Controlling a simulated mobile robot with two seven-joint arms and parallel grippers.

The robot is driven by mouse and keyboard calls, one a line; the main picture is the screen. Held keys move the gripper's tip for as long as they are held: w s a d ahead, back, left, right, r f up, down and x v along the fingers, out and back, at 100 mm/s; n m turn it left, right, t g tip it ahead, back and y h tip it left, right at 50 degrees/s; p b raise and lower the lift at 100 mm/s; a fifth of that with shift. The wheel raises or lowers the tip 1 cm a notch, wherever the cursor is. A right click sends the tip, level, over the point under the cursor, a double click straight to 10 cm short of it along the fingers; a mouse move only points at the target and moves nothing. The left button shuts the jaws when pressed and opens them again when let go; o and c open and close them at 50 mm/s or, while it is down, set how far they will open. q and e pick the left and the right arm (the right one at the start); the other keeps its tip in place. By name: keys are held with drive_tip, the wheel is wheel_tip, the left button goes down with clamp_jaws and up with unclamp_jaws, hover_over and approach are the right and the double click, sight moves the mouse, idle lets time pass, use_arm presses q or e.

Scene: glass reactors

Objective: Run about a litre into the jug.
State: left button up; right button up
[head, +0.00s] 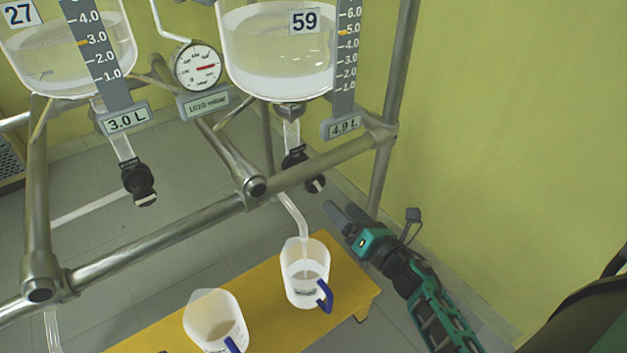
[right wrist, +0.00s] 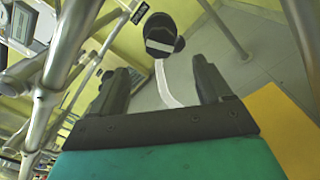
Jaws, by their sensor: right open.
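Reactor 59 (head: 277,55) holds pale liquid, and its display (head: 343,127) reads 4.9 L. Below it is a black outlet valve (head: 303,172) with a white bar on its knob. A clear outlet tube (head: 291,212) bends down to a white jug (head: 291,291) with a blue handle. A pale streak shows under the tube's end inside the jug; I cannot tell the level surely. My right gripper (head: 347,214) is open and empty, right of the valve and apart from it. In the right wrist view the valve knob (right wrist: 160,42) is ahead between the fingers (right wrist: 162,84). My left gripper is not in view.
Reactor 27 (head: 65,60) at left reads 3.0 L and has its own valve (head: 139,184). A second jug (head: 208,308) stands on the yellow bench (head: 262,290). A steel frame rail (head: 190,232) crosses before the valves. A gauge (head: 198,67) hangs between the reactors.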

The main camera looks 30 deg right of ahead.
sight(318, 186)
drive_tip(key=w, duration=0.4)
drive_tip(key=w+a+b, duration=0.1)
drive_tip(key=w, duration=0.7)
drive_tip(key=shift+w+a+b, duration=0.1)
drive_tip(key=shift+a+b, duration=0.25)
drive_tip(key=shift+b, duration=0.05)
drive_tip(key=c, duration=1)
